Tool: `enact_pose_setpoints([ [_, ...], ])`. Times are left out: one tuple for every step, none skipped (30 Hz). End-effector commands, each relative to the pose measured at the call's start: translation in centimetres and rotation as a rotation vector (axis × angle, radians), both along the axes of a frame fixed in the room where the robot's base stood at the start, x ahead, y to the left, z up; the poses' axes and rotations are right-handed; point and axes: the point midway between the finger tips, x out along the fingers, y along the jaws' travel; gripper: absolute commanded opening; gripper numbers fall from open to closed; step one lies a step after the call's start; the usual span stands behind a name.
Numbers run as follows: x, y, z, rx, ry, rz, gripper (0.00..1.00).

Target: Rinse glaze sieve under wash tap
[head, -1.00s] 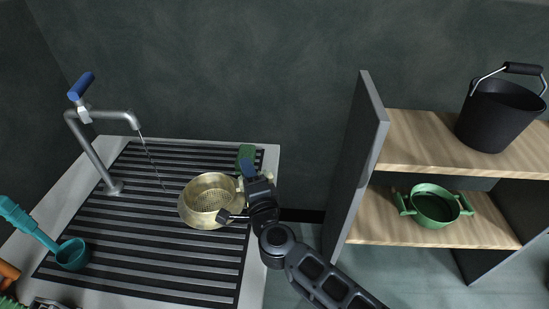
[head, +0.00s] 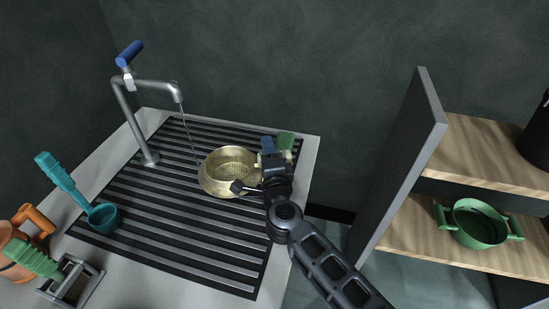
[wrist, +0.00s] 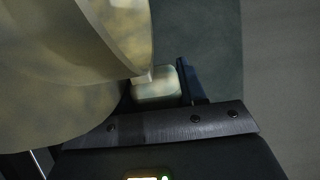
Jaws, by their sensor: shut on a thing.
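The glaze sieve (head: 230,166) is a brass-coloured round bowl with a mesh bottom. It is roughly upright over the right part of the slatted wash grate (head: 170,232). My gripper (head: 262,183) is shut on the sieve's right side. In the wrist view the sieve's pale curved wall (wrist: 60,110) fills the upper left, with a small pale block (wrist: 157,86) at the jaws. The wash tap (head: 153,86), grey with a blue handle, runs a thin stream (head: 189,130). The stream meets the picture at the sieve's left rim; I cannot tell whether it falls inside.
A green block (head: 286,141) is just behind my gripper. A grey panel (head: 408,160) and shelves with a green pot (head: 479,224) are at right.

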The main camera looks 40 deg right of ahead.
Motion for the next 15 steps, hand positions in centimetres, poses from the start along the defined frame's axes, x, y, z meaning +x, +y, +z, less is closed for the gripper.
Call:
enact_pose_setpoints([
  [0.5,0.0,-0.2,0.000,-0.004,0.000,0.00],
  [0.8,0.1,-0.2,0.000,-0.004,0.000,0.00],
  [1.1,0.1,-0.3,0.000,-0.004,0.000,0.00],
  [1.4,0.1,-0.3,0.001,-0.004,0.000,0.00],
  [1.7,0.1,-0.3,0.001,-0.004,0.001,0.00],
  [2.0,0.1,-0.5,0.002,-0.003,0.001,0.00],
  [2.2,0.1,-0.5,0.002,-0.003,0.001,0.00],
  [2.5,0.2,-0.6,0.000,-0.004,0.001,0.00],
  [2.9,0.2,-0.6,0.000,-0.004,0.001,0.00],
  [3.1,0.2,-0.7,0.000,-0.004,0.001,0.00],
  [3.3,0.2,-0.7,0.001,-0.004,0.001,0.00],
  [3.7,0.2,-0.8,0.002,-0.005,0.001,0.00],
  [4.0,0.2,-0.8,0.002,-0.005,0.001,0.00],
  [4.2,0.3,-0.9,0.001,-0.004,0.001,0.00],
  [4.5,0.3,-0.9,0.000,-0.002,0.001,0.00],
])
